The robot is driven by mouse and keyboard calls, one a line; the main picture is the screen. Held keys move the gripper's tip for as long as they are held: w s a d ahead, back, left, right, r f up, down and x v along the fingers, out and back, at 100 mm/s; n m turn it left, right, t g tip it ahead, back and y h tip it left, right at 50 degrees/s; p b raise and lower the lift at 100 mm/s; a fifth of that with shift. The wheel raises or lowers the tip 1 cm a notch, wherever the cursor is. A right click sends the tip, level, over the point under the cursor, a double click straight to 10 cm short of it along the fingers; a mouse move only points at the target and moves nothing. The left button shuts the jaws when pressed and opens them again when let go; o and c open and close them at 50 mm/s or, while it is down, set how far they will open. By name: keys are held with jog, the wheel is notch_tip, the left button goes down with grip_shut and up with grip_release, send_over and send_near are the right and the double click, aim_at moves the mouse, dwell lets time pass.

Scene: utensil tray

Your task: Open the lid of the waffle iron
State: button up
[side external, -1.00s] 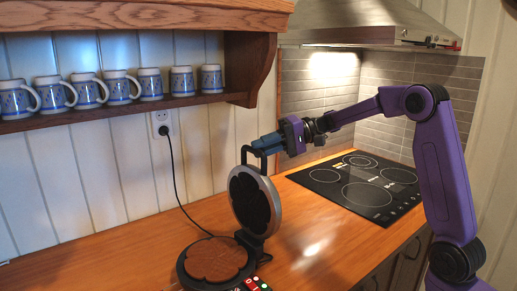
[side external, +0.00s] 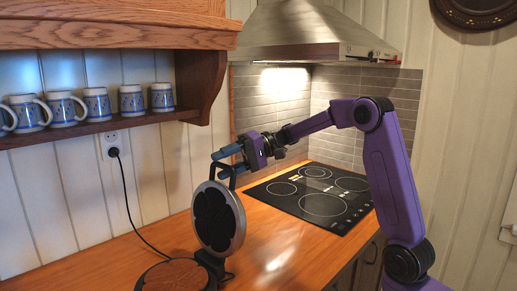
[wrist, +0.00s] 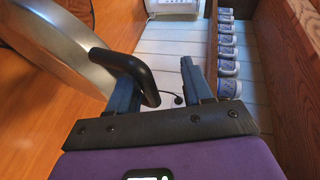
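The waffle iron's round lid (side external: 218,218) stands raised, about upright, above its base (side external: 175,275), whose dark inner plate shows. The base is cut off by the bottom edge of the side view. The black handle (side external: 222,168) is at the top of the lid. My gripper (side external: 220,163) is at the handle with its two blue fingers apart. In the wrist view my gripper (wrist: 158,74) is open, and the handle (wrist: 138,70) curves in between the fingers, close to the left one. The silver lid (wrist: 55,45) shows at the left there.
A cooktop (side external: 312,192) lies on the wooden counter (side external: 275,240) to the right. A shelf (side external: 100,124) with several blue-and-white mugs (side external: 62,108) hangs at the left. A black cord (side external: 125,190) runs from a wall outlet (side external: 113,145).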

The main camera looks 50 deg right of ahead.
jog(key=v, duration=1.5)
jog(key=shift+s, duration=0.1)
jog(key=c, duration=0.5)
jog(key=shift+r, duration=0.15)
grip_shut()
jog(key=w+d+r+n+h, duration=0.3)
jog(key=r+n+h, duration=0.15)
jog(key=h, duration=0.25)
jog(key=w+a+f, duration=0.3)
jog(key=a+f, duration=0.5)
jog(key=a, duration=0.1)
jog(key=shift+a+f+n+g, duration=0.15)
jog(key=shift+a+n+g, duration=0.15)
jog(key=shift+n+g, duration=0.1)
